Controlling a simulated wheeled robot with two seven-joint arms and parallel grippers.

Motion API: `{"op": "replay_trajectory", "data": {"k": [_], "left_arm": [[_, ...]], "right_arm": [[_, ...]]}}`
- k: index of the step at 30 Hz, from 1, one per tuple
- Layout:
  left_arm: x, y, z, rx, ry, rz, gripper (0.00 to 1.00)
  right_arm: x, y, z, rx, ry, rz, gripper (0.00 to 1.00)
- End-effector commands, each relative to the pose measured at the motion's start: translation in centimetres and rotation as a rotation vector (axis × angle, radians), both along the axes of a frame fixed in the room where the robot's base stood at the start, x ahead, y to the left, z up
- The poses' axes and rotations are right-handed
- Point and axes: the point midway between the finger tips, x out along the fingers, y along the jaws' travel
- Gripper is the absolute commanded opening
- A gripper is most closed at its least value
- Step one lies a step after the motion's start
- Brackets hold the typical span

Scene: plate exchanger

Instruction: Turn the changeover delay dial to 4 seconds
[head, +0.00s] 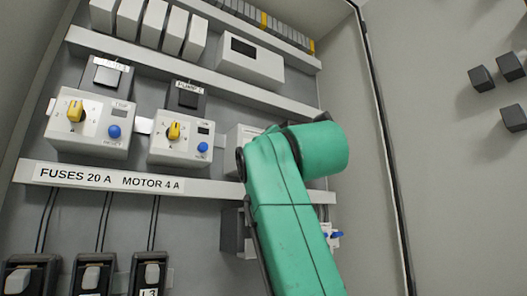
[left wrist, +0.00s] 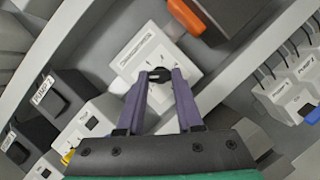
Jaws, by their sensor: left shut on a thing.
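The changeover delay module is a white box with a printed label and scale marks (left wrist: 137,48) in the left wrist view. In the head view only its left part (head: 238,139) shows behind my green left arm. My left gripper (left wrist: 160,76) has its two purple-grey fingers closed around the small black dial knob (left wrist: 160,71) on the module's face. The fingers hide much of the dial, and I cannot read its setting. In the head view my arm hides the fingers and dial. My right gripper is not in view.
Two motor control units with yellow knobs and blue buttons, left (head: 93,124) and right (head: 183,138), stand left of my arm. A label rail (head: 110,181) runs below them. An orange handle (left wrist: 186,15) on a dark block is close to the module. Fuse holders (head: 90,274) hang lower left.

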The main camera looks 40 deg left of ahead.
Motion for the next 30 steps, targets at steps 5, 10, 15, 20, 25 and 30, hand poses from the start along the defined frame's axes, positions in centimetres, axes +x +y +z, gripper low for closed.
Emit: {"op": "replay_trajectory", "data": {"k": [5, 10, 15, 20, 25, 30], "left_arm": [[0.0, 0.1, 0.0, -0.001, -0.001, 0.002, 0.0], [0.0, 0.1, 0.0, -0.001, -0.001, 0.002, 0.65], [0.0, 0.1, 0.0, 0.0, -0.002, 0.002, 0.65], [-0.3, -0.5, -0.4, 0.001, -0.003, 0.0, 0.65], [-2.2, -3.4, -2.0, 0.003, -0.004, 0.0, 0.65], [-4.8, -7.6, -3.6, 0.002, -0.003, 0.002, 0.65]], "right_arm": [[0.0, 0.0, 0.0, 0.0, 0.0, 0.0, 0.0], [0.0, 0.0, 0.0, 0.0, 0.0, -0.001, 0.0], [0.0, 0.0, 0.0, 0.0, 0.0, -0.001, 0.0], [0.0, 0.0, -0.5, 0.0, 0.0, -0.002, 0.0], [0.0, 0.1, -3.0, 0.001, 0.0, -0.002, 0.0], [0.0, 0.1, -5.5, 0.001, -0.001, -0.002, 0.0]]}}
